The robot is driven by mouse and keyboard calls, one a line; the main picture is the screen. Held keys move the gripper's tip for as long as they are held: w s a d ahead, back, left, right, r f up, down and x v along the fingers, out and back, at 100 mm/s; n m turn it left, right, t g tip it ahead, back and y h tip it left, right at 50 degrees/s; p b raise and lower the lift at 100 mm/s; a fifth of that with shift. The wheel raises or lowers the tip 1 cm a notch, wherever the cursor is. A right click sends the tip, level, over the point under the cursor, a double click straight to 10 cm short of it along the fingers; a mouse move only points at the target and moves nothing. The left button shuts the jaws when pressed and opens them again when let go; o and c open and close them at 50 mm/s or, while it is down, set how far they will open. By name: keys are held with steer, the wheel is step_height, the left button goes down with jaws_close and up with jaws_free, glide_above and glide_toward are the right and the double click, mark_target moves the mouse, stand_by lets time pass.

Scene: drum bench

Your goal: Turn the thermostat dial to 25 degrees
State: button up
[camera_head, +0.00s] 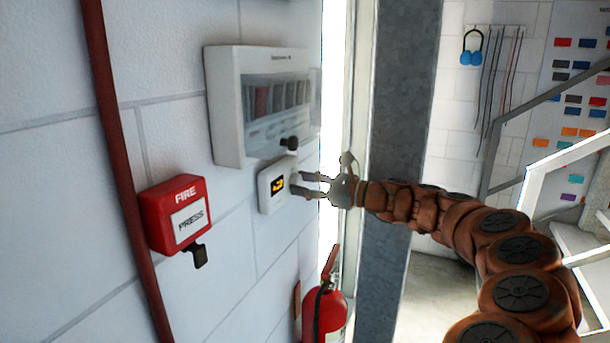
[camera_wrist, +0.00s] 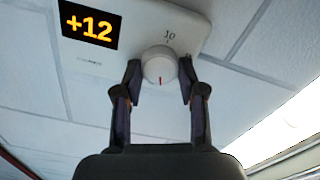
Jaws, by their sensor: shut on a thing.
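My gripper (camera_head: 305,184) reaches in from the right. In the wrist view its two fingers (camera_wrist: 161,80) stand on either side of the dial and are shut on it. Most of the dial's scale is out of view or hidden.
A white panel box (camera_head: 228,110) with a clear cover hangs just above the thermostat. A red fire call box (camera_head: 178,214) is on the wall to the left. A red extinguisher (camera_head: 325,310) stands below. A grey metal column (camera_head: 398,95) rises behind my arm.

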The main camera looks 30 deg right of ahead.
steer(key=shift+m, duration=1.6)
steer(key=shift+f, duration=0.1)
steer(key=o, duration=1.1)
steer(key=shift+s, duration=0.1)
steer(key=v, duration=1.2)
